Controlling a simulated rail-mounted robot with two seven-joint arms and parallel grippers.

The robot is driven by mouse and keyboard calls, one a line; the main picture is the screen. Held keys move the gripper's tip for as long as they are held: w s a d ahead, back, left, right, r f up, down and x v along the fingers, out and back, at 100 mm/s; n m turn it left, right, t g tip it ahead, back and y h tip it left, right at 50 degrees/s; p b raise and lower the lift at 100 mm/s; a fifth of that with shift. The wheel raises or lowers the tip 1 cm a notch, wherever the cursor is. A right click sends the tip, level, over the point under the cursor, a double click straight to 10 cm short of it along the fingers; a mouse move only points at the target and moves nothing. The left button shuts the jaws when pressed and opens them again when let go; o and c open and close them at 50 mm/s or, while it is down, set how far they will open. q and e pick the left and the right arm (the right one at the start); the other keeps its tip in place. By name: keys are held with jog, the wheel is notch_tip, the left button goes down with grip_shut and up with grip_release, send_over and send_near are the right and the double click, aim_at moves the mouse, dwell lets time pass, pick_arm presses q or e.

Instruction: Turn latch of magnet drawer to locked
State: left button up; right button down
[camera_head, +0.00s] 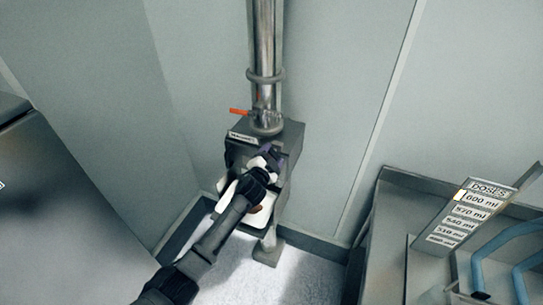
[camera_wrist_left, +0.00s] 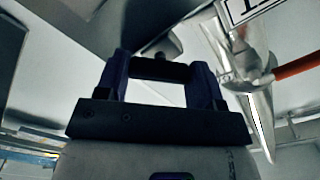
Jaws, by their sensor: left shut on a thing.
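The magnet drawer's dark grey housing (camera_head: 285,135) stands at the foot of the steel pipe, with a small white label (camera_head: 242,137) on its upper edge. My left gripper (camera_head: 270,156) reaches in from below and is at the front of this housing. In the left wrist view its two blue fingers (camera_wrist_left: 162,72) are shut on a dark piece between them, apparently the drawer latch. The gripper and wrist hide most of the latch and drawer front, so the latch's angle cannot be told. My right gripper is not in view.
A vertical steel pipe (camera_head: 265,45) rises above the housing, with an orange handle (camera_head: 239,112) at its lower left. A white piece (camera_head: 263,213) shows below my wrist. A counter with a "DOSES" sign (camera_head: 470,212) stands at the right. A grey cabinet (camera_head: 60,210) is at the left.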

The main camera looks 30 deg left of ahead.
pick_arm(q)
jog(key=m, duration=0.6)
jog(key=shift+m, duration=1.2)
jog(key=o, duration=0.9)
jog(key=shift+s, duration=0.1)
